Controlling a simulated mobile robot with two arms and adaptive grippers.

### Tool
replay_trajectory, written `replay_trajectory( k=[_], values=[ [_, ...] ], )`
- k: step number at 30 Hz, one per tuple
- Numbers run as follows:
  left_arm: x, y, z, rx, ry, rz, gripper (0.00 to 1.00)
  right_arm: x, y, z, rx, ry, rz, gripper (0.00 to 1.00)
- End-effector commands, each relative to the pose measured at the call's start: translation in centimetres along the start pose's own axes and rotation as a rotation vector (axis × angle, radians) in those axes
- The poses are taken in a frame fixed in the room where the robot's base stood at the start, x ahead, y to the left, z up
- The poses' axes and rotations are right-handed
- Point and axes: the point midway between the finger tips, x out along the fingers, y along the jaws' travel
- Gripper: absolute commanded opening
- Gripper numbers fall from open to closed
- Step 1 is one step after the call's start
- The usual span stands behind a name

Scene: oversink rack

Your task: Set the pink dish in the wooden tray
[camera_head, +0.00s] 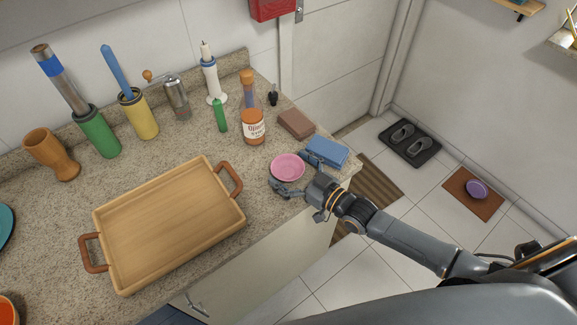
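The pink dish (287,167) sits on the speckled countertop near its right front edge. My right gripper (293,173) reaches in from the right, low at the dish. One finger lies along the dish's front left side and the other is by its right side, next to a blue block. The fingers are spread apart; whether they touch the dish I cannot tell. The wooden tray (239,217) is empty, with two brown handles, on the counter left of the dish. My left gripper is not in view.
A blue block (327,152) and a brown block (295,123) lie close behind the dish. A sauce bottle (253,127), a small green bottle (220,115) and a pepper mill (177,97) stand behind the tray. Bare counter lies between tray and dish.

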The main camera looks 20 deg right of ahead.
Motion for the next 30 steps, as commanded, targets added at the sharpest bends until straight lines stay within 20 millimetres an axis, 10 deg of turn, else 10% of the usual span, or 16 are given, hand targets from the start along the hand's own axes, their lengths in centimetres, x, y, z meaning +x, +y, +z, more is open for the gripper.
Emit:
replay_trajectory(
  k=[10, 30],
  values=[
    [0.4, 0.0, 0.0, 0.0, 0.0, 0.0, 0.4, -0.6, 0.0, 0.2, 0.001, -0.003, 0.0, 1.0],
    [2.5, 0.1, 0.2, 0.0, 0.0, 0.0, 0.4, -12.9, 0.4, -0.6, 0.0, -0.001, -0.001, 1.0]
  ],
)
